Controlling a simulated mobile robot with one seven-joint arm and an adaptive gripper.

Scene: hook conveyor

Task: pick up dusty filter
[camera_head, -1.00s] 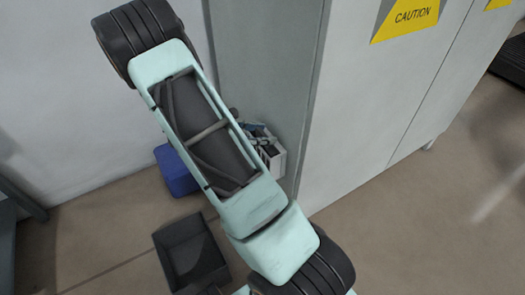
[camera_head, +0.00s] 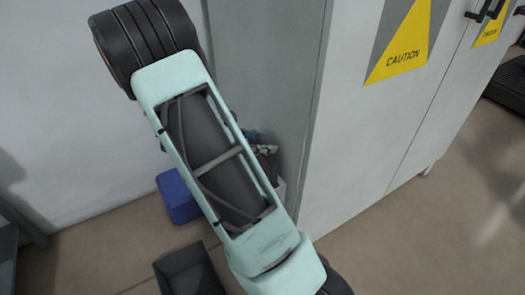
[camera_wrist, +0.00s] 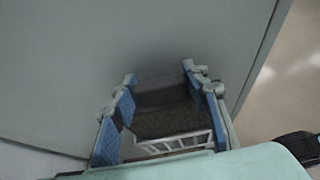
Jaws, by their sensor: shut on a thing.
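In the wrist view, my gripper (camera_wrist: 160,88) has its two blue-padded fingers on either side of a dark grey, block-like thing with a speckled brownish face, which looks like the dusty filter (camera_wrist: 170,121). The fingers are shut on it. A white slatted edge (camera_wrist: 178,144) shows just below it; I cannot tell whether it belongs to the filter or to something behind.
A grey cabinet (camera_head: 350,140) with yellow caution signs (camera_head: 405,50) stands close to my arm. A blue box (camera_head: 178,197) and a dark open bin (camera_head: 188,270) are on the floor at left.

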